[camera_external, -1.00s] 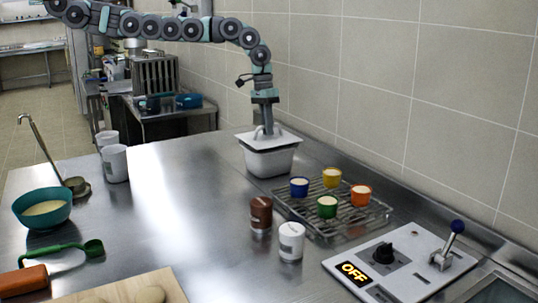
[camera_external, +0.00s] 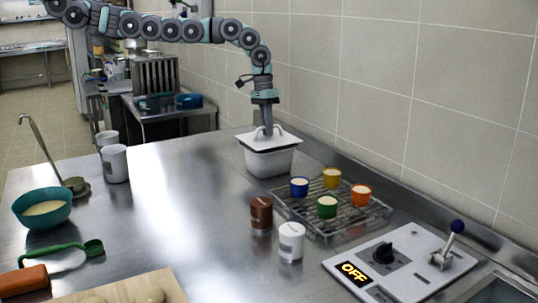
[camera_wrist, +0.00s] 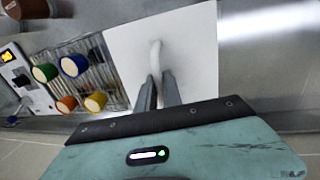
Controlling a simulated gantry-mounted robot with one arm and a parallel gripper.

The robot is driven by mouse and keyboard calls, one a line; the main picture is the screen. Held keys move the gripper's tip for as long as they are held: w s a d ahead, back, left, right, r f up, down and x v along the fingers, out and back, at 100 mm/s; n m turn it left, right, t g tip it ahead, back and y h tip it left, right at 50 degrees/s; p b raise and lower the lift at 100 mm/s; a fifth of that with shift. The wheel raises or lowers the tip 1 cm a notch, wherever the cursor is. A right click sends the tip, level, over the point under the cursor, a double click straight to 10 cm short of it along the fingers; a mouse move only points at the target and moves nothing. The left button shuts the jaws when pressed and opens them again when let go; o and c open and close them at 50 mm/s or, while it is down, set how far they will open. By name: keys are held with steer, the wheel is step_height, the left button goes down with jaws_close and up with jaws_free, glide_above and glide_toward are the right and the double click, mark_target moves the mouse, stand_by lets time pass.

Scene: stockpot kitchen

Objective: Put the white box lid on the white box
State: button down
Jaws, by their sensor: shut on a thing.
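The white box (camera_external: 268,162) stands on the steel counter near the tiled wall. The white box lid (camera_external: 285,138) lies over the top of the box, looking roughly level; whether it is fully seated I cannot tell. In the wrist view the lid (camera_wrist: 190,45) shows as a white plate with an arched handle (camera_wrist: 155,58). My gripper (camera_external: 262,128) points down above the lid and is shut on its handle. The wrist view shows my fingers (camera_wrist: 160,90) around the handle. The lid hides the inside of the box.
A wire rack (camera_external: 340,222) with blue, yellow, green and orange cups stands right of the box. Brown (camera_external: 261,212) and white (camera_external: 291,241) canisters stand in front. A control panel (camera_external: 390,262) reads OFF.

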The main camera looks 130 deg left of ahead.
steer(key=shift+f+b, duration=0.4)
steer(key=shift+f, duration=0.1)
stand_by(0.5)
steer(key=c, duration=1.4)
jaws_free()
step_height(320, 180, up, 11)
steer(key=s+b, duration=0.1)
steer(key=s, duration=0.1)
steer(key=shift+a+f, duration=0.15)
steer(key=shift+a, duration=0.2)
steer(key=shift+w, duration=0.1)
